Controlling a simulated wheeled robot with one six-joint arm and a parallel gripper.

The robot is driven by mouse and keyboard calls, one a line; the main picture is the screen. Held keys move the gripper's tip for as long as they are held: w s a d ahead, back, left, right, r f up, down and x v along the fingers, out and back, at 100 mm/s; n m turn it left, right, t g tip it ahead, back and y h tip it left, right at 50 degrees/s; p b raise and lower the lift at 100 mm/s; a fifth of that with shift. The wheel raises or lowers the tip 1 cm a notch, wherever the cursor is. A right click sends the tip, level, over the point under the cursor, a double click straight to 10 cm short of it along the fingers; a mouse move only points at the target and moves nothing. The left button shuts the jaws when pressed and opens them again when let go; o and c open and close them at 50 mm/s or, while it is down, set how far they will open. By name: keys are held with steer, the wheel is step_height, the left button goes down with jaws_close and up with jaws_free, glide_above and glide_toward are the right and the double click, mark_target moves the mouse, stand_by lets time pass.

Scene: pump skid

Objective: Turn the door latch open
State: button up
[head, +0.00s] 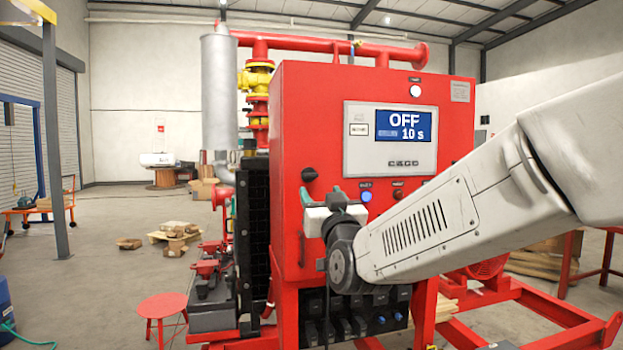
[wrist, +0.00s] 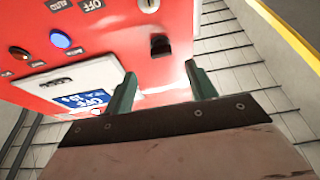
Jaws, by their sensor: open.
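The door latch appears as a black turn knob (head: 308,174) on the left side of the red cabinet door (head: 330,105), left of the display. It also shows in the wrist view (wrist: 159,46), just beyond and between my fingertips. My gripper (wrist: 160,68) has two green fingers spread apart with nothing between them. In the head view my gripper (head: 306,196) is just below the knob, partly hidden by my wrist. I cannot tell whether the fingers touch the door.
The panel display (head: 403,126) reads OFF and 10 s, with a blue button (head: 367,196) below it. A dark vertical handle (head: 302,250) is lower on the door's left edge. A silver cylinder (head: 219,90) and red stool (head: 162,308) stand left.

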mark_target(311, 176)
steer(key=x, duration=0.8)
steer(key=shift+s+r, duration=0.15)
steer(key=shift+r, duration=0.05)
steer(key=c, duration=1)
